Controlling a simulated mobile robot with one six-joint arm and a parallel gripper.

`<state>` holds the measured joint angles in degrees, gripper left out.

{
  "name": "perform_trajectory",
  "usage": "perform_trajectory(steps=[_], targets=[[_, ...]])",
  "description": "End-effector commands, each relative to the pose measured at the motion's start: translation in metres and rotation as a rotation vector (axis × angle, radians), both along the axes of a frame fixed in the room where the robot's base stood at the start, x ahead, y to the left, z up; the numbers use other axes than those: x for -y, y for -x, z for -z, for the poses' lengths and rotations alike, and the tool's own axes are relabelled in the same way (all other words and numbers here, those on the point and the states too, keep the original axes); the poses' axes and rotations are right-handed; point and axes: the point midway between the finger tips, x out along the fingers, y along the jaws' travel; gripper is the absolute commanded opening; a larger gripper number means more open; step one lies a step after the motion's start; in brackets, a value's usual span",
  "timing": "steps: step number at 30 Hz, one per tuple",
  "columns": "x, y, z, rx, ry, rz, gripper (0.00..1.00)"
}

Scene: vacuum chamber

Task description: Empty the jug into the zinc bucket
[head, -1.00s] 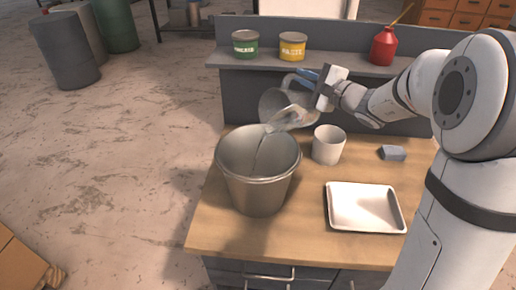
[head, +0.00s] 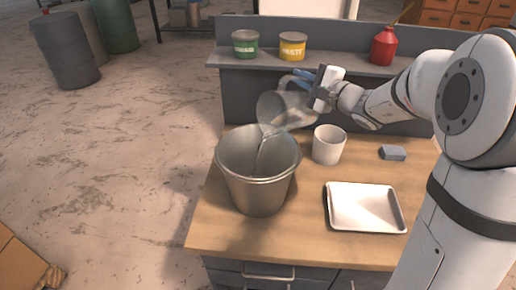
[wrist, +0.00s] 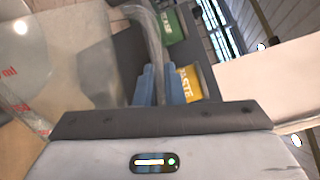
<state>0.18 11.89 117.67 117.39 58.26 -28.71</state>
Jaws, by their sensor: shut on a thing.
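The clear jug (head: 287,108) is tilted with its mouth to the left, above the back right of the zinc bucket's rim. A thin clear stream runs from its lip down into the zinc bucket (head: 259,190), which stands upright on the bench. My gripper (head: 303,77) is shut on the jug's handle, at the jug's upper right. In the wrist view, the blue fingers (wrist: 160,85) pinch the handle, and the jug's see-through wall with red marks (wrist: 60,60) fills the left. The liquid level inside the bucket cannot be made out.
A white mug (head: 328,146) stands just right of the bucket, below my gripper. A white tray (head: 328,222) and a grey block (head: 392,153) lie further right on the bench. Green (head: 245,45), yellow (head: 292,47) and red (head: 383,46) containers stand on the back shelf.

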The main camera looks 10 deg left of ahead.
Motion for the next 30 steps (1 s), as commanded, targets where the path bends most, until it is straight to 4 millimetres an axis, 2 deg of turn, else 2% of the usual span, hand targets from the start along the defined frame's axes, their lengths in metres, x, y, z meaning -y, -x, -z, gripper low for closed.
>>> perform_trajectory(steps=[30], targets=[[-0.0052,0.006,-0.0012,0.027,0.023,0.0,0.0]])
